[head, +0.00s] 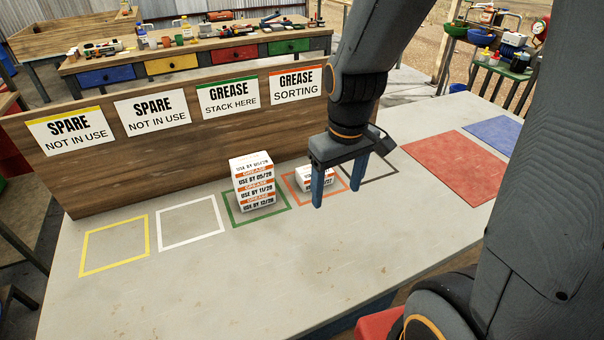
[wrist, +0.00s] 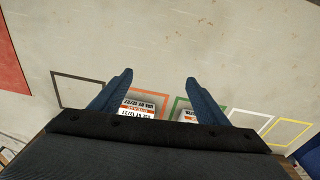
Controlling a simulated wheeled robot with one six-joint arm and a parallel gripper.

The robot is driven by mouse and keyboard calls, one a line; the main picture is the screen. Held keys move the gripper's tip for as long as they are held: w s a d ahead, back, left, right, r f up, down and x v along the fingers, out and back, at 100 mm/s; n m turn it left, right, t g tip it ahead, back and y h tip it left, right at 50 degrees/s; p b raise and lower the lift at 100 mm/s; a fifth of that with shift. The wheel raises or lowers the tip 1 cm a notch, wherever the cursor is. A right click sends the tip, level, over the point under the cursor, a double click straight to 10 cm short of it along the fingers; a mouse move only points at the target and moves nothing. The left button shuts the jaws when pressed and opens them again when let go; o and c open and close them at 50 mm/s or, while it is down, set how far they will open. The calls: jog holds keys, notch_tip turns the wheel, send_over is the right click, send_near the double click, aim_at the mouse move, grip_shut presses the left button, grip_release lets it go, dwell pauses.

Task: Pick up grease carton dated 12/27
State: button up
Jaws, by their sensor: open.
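A white grease carton with an orange band (head: 305,177) lies in the orange square (head: 290,190), partly hidden behind one finger in the head view. In the wrist view the same carton (wrist: 141,105) is near the left finger, and its upside-down label appears to read 12/27. A stack of similar cartons (head: 254,184) stands in the green square to its left, with labels that seem to read 05/28, 11/28 and 12/28. The stack's edge also shows in the wrist view (wrist: 188,117). My gripper (head: 339,194) is open and empty, pointing down above the table near the lone carton.
A wooden backboard (head: 160,160) with signs stands behind the squares; one reads grease stack here, another grease sorting. Yellow (head: 115,245) and white (head: 190,222) squares at left are empty. A dark square, a red mat (head: 460,167) and a blue mat lie to the right. The front table is clear.

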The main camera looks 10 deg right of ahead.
jog(key=w+n, duration=0.5)
jog(key=w, duration=0.1)
jog(key=w+f+n, duration=0.1)
jog(key=w+n, duration=0.4)
jog(key=n, duration=0.1)
jog(key=w+f+n+g+p, duration=0.1)
jog(key=w+n, duration=0.5)
jog(key=shift+w+a+f, duration=0.15)
jog(key=shift+w+a, duration=0.2)
jog(key=shift+f+p, duration=0.4)
jog(key=shift+f, duration=1)
jog(key=f+p, duration=0.1)
jog(key=f, duration=0.1)
jog(key=d+f+p, duration=0.1)
jog(key=shift+s+f, duration=0.1)
jog(key=shift+f, duration=0.9)
jog(key=c, duration=1.2)
jog(key=shift+r, duration=0.1)
